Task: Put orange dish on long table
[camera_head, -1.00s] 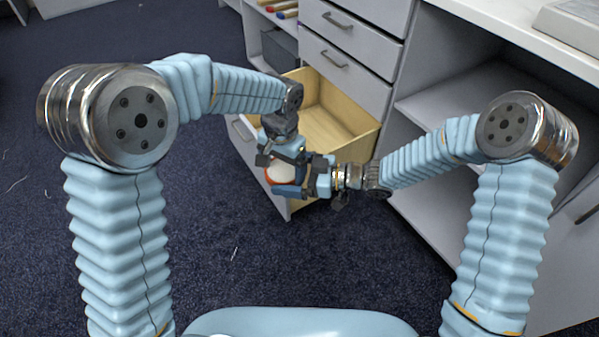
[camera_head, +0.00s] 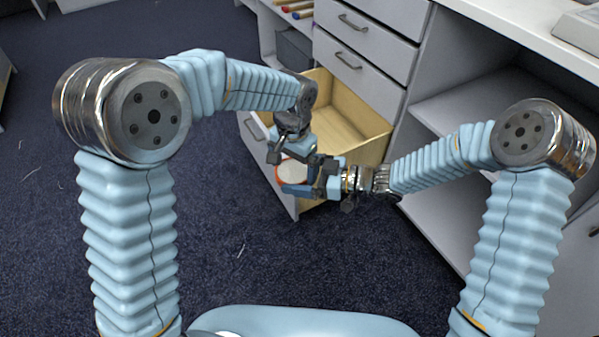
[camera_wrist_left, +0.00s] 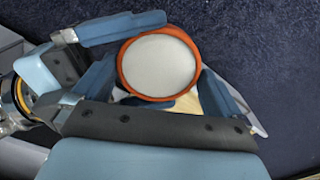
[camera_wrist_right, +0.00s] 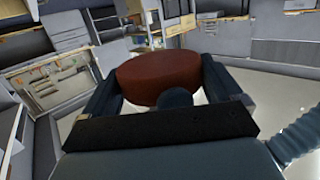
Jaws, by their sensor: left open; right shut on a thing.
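The orange dish (camera_head: 291,173) has an orange rim and a pale inside. My right gripper (camera_head: 303,180) is shut on it and holds it beside the open drawer. In the right wrist view the dish (camera_wrist_right: 160,76) shows as a reddish-brown curved wall between the fingers. My left gripper (camera_head: 286,151) is open close by the dish. In the left wrist view the dish's round opening (camera_wrist_left: 158,66) faces the camera, and its lower edge is near the left fingers; I cannot tell whether they touch it. I cannot make out the long table for certain.
The pulled-out wooden drawer (camera_head: 345,112) is just behind the grippers and looks empty inside. A grey cabinet with more drawers (camera_head: 360,55) and a white counter top (camera_head: 510,35) stand behind and to the right. Blue carpet (camera_head: 270,265) lies open in front and left.

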